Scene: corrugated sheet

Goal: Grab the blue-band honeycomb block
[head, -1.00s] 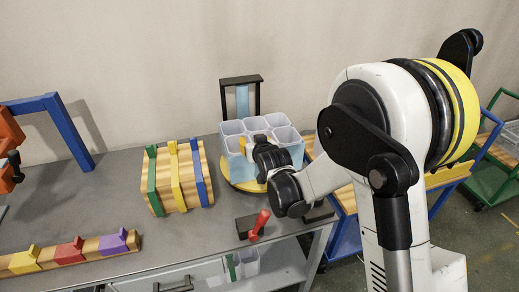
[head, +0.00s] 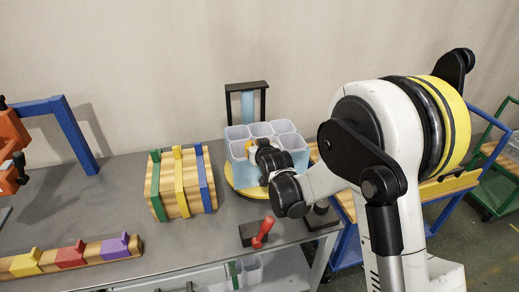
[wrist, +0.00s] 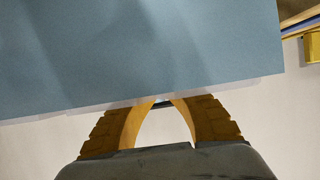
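The blue-band honeycomb block (head: 240,172) is a cluster of pale translucent cells with a light-blue band around it. It stands upright on a yellow round plate (head: 233,187) near the table's right end. My gripper (head: 253,150) is at the block's near side, with a yellow finger showing by the cell rims. In the wrist view, the blue band (wrist: 130,55) fills the top. Two yellow fingers of my gripper (wrist: 162,103) curve toward each other with a narrow gap. Their tips are hidden behind the band, so their grip on a wall cannot be told.
A black-framed stand (head: 247,100) rises behind the block. A striped wooden bundle (head: 180,185) lies to its left. A red-handled clamp (head: 263,232) is at the front edge. A blue-legged frame (head: 75,135) stands far left. The grey table between them is clear.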

